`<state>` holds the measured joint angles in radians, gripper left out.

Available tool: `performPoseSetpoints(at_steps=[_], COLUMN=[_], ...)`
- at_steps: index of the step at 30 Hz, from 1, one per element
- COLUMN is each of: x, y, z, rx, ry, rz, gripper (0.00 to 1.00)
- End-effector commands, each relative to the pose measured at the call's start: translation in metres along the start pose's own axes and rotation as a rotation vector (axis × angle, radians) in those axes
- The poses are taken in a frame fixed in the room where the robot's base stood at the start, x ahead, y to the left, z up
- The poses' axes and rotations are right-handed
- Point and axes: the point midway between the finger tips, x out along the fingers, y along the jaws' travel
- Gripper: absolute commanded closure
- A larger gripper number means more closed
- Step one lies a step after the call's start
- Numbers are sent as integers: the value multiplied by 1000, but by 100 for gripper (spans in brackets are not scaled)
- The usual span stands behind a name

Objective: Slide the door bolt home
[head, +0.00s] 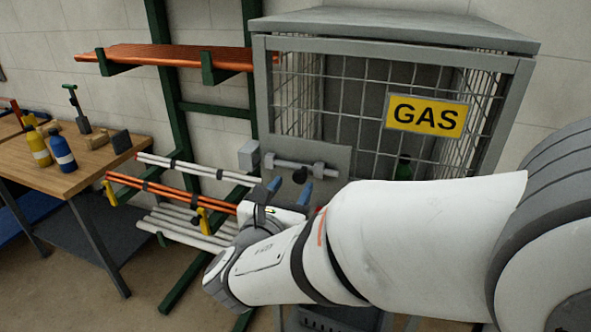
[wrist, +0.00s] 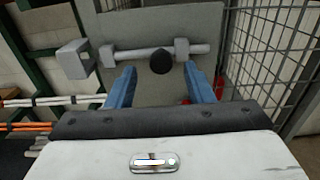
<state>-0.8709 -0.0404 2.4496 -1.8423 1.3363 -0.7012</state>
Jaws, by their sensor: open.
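The door bolt (wrist: 140,53) is a grey horizontal bar on a grey plate, held in two guides, with a black round knob (wrist: 162,61). The grey keeper block (wrist: 75,60) stands to the left, with a gap between it and the left guide. In the head view the bolt (head: 295,163) sits on the gas cage's front, with the keeper block (head: 248,154) on its left. My gripper (wrist: 160,75) is open, its blue fingers pointing at the plate. The knob appears between the fingertips, nearer the right one; I see no contact.
The wire gas cage (head: 395,48) carries a yellow GAS sign (head: 426,115). Left of it a green rack (head: 180,130) holds orange and white pipes close to my gripper. A wooden bench (head: 75,170) with bottles stands farther left. My arm covers the cage's lower part.

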Motion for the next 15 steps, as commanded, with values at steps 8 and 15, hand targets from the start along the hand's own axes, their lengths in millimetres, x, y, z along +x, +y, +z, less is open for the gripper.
performPoseSetpoints(at_steps=[8,15], x=[34,40], y=[-1,-1], z=[0,0], rx=[0,1], ry=[1,1], rz=[-3,-2], gripper=[53,53])
